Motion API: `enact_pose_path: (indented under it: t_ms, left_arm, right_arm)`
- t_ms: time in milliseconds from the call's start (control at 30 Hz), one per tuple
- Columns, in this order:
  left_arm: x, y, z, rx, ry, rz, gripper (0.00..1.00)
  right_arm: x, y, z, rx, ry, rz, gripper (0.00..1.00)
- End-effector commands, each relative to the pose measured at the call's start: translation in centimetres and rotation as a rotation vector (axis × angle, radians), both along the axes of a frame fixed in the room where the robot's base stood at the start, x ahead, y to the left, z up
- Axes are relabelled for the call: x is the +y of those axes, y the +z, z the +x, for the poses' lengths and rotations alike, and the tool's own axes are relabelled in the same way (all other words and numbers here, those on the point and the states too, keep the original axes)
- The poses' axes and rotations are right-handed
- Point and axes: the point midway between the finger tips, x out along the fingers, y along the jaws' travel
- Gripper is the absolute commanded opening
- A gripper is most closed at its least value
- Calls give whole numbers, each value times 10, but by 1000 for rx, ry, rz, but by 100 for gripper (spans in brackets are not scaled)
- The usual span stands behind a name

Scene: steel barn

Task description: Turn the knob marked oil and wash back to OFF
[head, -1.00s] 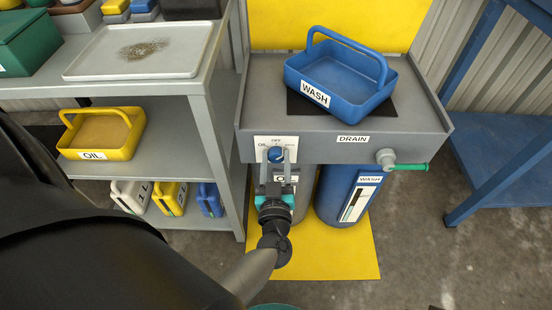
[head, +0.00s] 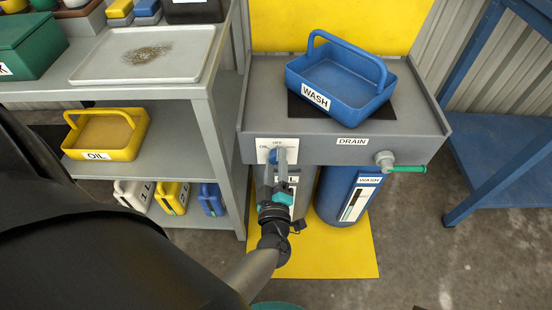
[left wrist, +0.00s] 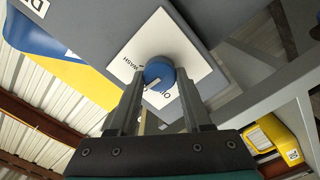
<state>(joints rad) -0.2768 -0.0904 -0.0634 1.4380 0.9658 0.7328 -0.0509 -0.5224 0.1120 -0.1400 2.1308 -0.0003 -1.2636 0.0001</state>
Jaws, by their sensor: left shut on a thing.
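The blue knob (head: 274,156) sits on a white plate (head: 291,144) at the left of the grey sink unit's front. In the head view OFF is at the plate's top and OIL at its left. My left gripper (head: 278,163) reaches it from below and is shut on the knob. In the left wrist view the knob (left wrist: 158,73) is between the fingertips (left wrist: 158,80), its white mark pointing to the lower left. There WASH shows left of the knob and part of OIL at its lower right; OFF cannot be read. My right gripper is not in view.
A blue WASH basket (head: 343,80) stands on the sink unit (head: 420,112). A drain tap with a green handle (head: 408,169) sticks out at right. A blue drum (head: 336,205) stands beneath. A grey shelf (head: 225,130) at left holds a yellow OIL basket (head: 106,134).

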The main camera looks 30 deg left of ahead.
Motion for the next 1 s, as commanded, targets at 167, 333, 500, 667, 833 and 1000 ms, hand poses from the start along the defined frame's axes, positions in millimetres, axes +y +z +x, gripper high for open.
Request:
enact_pose_path:
  t_ms: [167,333,500,667,833,1000]
  left_arm:
    - [0,0,1,-32,0,-50,0]
    - [1,0,1,-46,1,-71,0]
    - [0,0,1,-48,1,-75,0]
    - [1,1,1,-48,1,-75,0]
    - [0,1,1,-48,1,-74,59]
    - [0,0,0,-47,0,-73,78]
  right_arm:
    - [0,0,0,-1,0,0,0]
    - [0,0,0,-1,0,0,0]
    - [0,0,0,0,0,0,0]
    - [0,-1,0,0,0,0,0]
    - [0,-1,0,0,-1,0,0]
    - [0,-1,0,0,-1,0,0]
